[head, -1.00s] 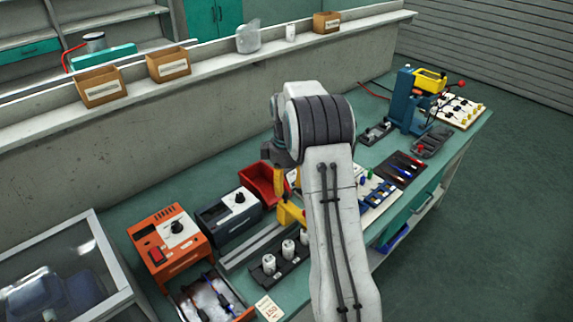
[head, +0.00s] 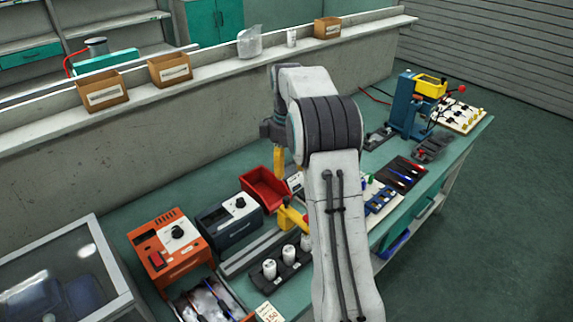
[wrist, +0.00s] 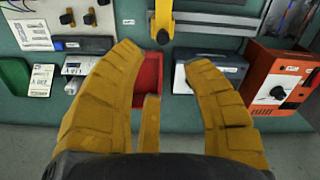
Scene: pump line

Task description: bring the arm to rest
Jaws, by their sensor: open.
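In the head view my arm stands in the middle of the picture and bends over at the top.
An orange unit (head: 168,245) and the dark grey box (head: 229,220) stand on the bench at left. A black holder with white cylinders (head: 270,268) and a yellow-handled tool (head: 290,216) are near my arm. A blue press (head: 405,105) stands at the far right end.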

